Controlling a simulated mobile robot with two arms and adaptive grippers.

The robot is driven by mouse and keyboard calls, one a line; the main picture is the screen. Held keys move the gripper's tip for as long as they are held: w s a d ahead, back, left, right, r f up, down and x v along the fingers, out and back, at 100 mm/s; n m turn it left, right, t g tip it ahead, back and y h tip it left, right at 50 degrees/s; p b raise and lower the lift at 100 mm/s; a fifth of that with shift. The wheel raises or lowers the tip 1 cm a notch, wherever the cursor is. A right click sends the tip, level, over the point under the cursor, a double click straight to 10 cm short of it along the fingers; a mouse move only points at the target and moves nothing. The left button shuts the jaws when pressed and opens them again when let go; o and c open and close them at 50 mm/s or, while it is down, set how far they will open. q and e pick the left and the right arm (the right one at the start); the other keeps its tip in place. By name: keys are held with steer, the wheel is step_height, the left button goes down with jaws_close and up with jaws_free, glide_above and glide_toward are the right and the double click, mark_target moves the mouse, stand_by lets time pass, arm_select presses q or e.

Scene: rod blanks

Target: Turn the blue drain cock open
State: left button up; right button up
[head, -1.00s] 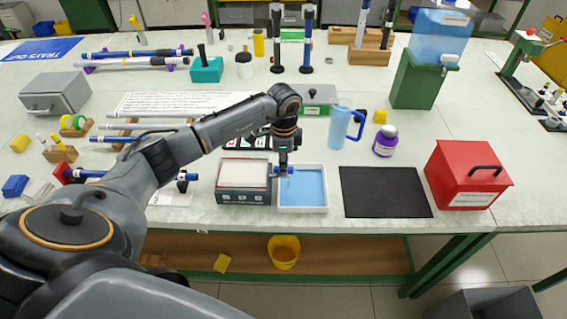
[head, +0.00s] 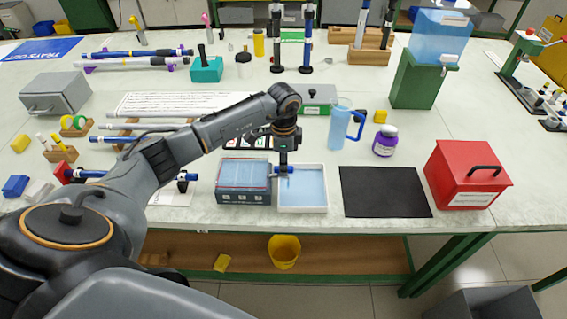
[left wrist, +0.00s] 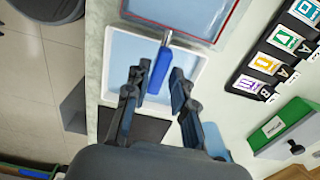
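The blue drain cock (head: 284,170) sticks out from the right side of a grey tank (head: 243,196), over a white tray (head: 303,210) with a pale blue inside. In the left wrist view the cock's blue handle (left wrist: 160,70) points straight out from the tank wall, in line with its metal stem. My left gripper (head: 283,158) is above the cock. In the left wrist view its two fingers (left wrist: 158,80) stand apart on either side of the handle, with visible gaps. Whether the cock is open cannot be told. My right gripper is not in view.
A black mat (head: 385,192) lies right of the tray, then a red box (head: 467,175). A blue jug (head: 338,128) and a purple jar (head: 385,142) stand behind. Picture cards (head: 248,143) lie behind the tank. The table's front edge is close.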

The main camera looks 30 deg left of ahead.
arm_select(q)
steer(key=shift+r, duration=0.1)
step_height(320, 180, up, 12)
stand_by(0.4)
stand_by(0.4)
